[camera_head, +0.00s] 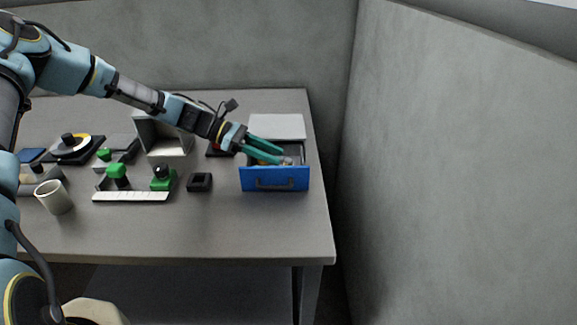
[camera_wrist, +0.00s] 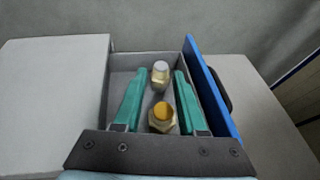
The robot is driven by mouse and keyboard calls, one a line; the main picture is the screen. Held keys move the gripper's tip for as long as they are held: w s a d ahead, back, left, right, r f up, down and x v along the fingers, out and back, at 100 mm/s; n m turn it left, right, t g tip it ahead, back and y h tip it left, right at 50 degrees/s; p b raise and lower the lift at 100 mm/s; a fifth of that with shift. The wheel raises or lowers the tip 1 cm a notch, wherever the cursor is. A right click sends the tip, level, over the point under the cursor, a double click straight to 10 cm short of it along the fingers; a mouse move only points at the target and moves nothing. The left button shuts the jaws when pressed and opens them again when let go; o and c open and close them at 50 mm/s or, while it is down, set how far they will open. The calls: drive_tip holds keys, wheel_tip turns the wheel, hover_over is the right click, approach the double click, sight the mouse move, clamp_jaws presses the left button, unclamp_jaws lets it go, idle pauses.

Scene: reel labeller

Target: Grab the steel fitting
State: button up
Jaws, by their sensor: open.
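In the wrist view, two fittings stand in the open drawer. The steel fitting (camera_wrist: 160,72), with a silver-grey top, is the farther one, between the tips of my fingers. A brass-topped fitting (camera_wrist: 162,118) is nearer, between the lower parts of the fingers. My gripper (camera_wrist: 160,78) is open, with one teal finger on each side of the fittings and gaps beside the steel one. In the head view my gripper (camera_head: 280,154) reaches down into the blue-fronted drawer (camera_head: 274,179). The fittings are small there and partly hidden by the fingers.
The drawer walls stand close around my fingers. The drawer's light grey cabinet top (camera_head: 277,126) is behind it. A small black block (camera_head: 199,182), a green-knobbed fixture (camera_head: 130,196) and a white cup (camera_head: 54,197) are to the left. The table front is clear.

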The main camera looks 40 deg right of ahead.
sight(286, 159)
drive_tip(key=p+x, duration=0.1)
drive_tip(key=x, duration=0.1)
drive_tip(key=p+x, duration=0.1)
drive_tip(key=shift+s+d+r, duration=0.1)
drive_tip(key=shift+s+d, duration=0.1)
drive_tip(key=shift+s, duration=0.2)
drive_tip(key=shift+s+d+f, duration=0.25)
drive_tip(key=shift+s+f, duration=0.05)
drive_tip(key=shift+f, duration=0.05)
clamp_jaws()
